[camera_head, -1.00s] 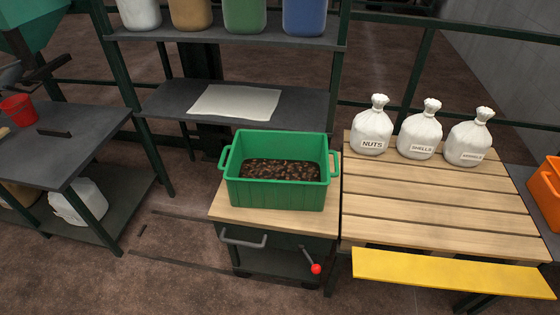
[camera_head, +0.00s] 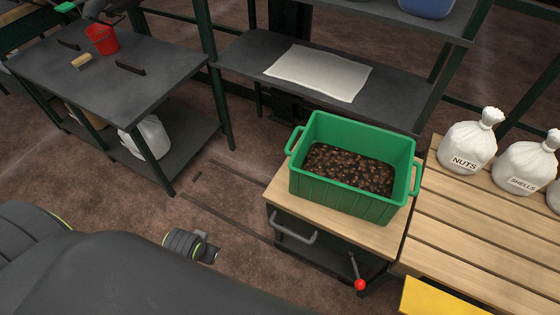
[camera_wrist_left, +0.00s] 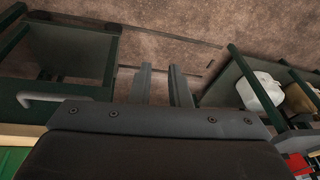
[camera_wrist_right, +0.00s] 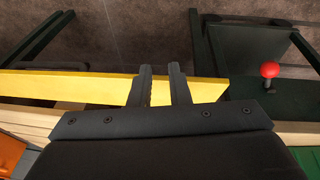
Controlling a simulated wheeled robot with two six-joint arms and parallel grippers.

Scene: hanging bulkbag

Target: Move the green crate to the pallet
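The green crate (camera_head: 340,185), filled with brown nut-like pieces, stands upright on a wooden-topped cart (camera_head: 285,200). A corner of it shows in the left wrist view (camera_wrist_left: 12,160) and in the right wrist view (camera_wrist_right: 308,158). The slatted wooden pallet surface (camera_head: 455,225) adjoins the cart on the right. My left gripper (camera_wrist_left: 160,70) has its fingers apart with nothing between them, pointing over the floor near the cart handle. My right gripper (camera_wrist_right: 160,70) also has its fingers apart and empty, over the yellow board. Neither touches the crate.
White bags, NUTS (camera_head: 467,145) and SHELLS (camera_head: 525,167), stand at the pallet's back. The yellow board (camera_head: 440,300) runs along its front. The cart has a grey handle (camera_head: 295,230) and a red-knobbed lever (camera_head: 360,284). A dark table (camera_head: 110,85) stands left; floor between is open.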

